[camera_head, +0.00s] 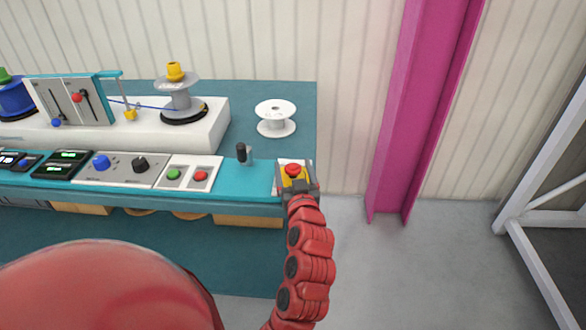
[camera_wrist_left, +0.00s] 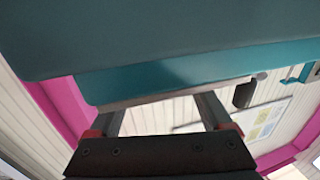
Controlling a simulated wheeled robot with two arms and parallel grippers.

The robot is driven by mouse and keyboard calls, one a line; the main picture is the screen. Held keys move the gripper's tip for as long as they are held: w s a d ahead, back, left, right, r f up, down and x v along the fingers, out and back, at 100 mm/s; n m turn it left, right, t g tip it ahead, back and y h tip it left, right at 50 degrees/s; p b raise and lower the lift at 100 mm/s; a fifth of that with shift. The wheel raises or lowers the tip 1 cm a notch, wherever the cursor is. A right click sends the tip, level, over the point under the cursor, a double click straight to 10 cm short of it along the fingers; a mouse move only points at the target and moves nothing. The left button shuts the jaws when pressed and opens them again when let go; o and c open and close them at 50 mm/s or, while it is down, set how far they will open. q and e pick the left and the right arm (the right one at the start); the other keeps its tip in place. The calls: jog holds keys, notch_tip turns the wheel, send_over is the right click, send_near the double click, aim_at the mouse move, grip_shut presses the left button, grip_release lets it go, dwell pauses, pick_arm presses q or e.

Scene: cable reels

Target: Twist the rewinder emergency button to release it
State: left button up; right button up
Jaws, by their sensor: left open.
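The emergency button (camera_head: 293,169) is a red mushroom head on a yellow base, at the right end of the teal console in the head view. My left gripper (camera_head: 296,180) is at the button, just on its near side in the picture. Its grey jaws are open. I cannot tell whether they touch the button. In the left wrist view the two fingers (camera_wrist_left: 160,105) are spread apart, with a teal edge above and between them. The button cannot be made out there. My right gripper is not in view.
The console (camera_head: 258,182) has a black lever (camera_head: 242,152), a green button (camera_head: 174,174) and another red button (camera_head: 200,176). A white empty reel (camera_head: 276,118) stands behind. A magenta column (camera_head: 408,130) rises to the right, with clear floor (camera_head: 400,280) in front.

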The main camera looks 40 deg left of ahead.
pick_arm(q)
jog(key=shift+w+a+f, duration=0.1)
jog(key=shift+w+a, duration=0.05)
jog(key=shift+a, duration=0.05)
